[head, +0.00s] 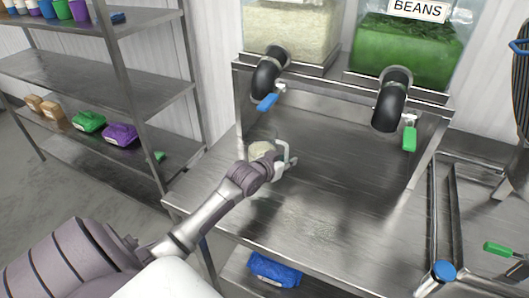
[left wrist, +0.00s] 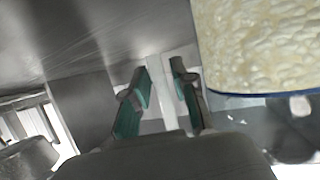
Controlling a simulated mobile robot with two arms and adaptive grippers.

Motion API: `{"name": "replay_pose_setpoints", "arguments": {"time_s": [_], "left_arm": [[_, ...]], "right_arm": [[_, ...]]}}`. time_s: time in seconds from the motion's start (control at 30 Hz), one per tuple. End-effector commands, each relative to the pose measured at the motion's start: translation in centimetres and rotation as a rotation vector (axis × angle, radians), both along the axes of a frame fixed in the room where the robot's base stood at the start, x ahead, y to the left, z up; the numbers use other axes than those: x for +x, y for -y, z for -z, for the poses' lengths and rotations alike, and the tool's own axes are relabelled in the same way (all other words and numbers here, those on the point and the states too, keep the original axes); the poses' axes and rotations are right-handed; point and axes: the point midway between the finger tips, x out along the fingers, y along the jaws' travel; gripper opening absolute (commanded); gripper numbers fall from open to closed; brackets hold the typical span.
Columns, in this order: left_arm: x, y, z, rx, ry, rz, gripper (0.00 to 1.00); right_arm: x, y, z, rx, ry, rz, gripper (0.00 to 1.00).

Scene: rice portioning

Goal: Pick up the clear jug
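The clear jug (head: 262,149) holds white rice and stands on the steel table (head: 330,215) below the left dispenser. In the left wrist view its rice-filled side (left wrist: 265,45) fills the upper right, with a blue edge along its lower side. My left gripper (head: 286,158) is beside the jug, and its wrist hides part of it. In the left wrist view my left gripper (left wrist: 162,85) has its two teal-padded fingers apart. A pale upright strip shows between them; I cannot tell if it is the jug's handle. My right gripper is not in view.
A rice dispenser (head: 290,30) and a green beans dispenser (head: 405,50) stand above the table, with dark spouts hanging down. Metal shelves (head: 100,80) with coloured packs are at left. A blue bag (head: 273,269) lies below the table. The table's middle is clear.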

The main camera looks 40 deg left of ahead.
Motion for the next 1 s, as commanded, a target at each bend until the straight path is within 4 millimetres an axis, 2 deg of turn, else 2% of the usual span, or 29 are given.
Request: {"name": "replay_pose_setpoints", "arguments": {"time_s": [0.07,0.2,0.23,0.8,1.0], "left_arm": [[0.0,0.0,0.0,0.000,0.000,0.000,0.27],[0.0,0.0,0.0,0.000,0.000,0.000,0.03],[0.0,0.0,0.0,0.000,0.000,0.000,0.00],[0.0,-0.1,-0.3,0.001,0.004,-0.001,0.00],[0.1,-0.1,-1.6,0.002,0.008,0.000,0.00]], "right_arm": [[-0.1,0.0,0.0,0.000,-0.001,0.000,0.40],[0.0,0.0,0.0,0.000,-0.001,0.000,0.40],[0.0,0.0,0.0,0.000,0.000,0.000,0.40],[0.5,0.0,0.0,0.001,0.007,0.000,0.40],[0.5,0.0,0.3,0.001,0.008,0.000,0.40]]}}
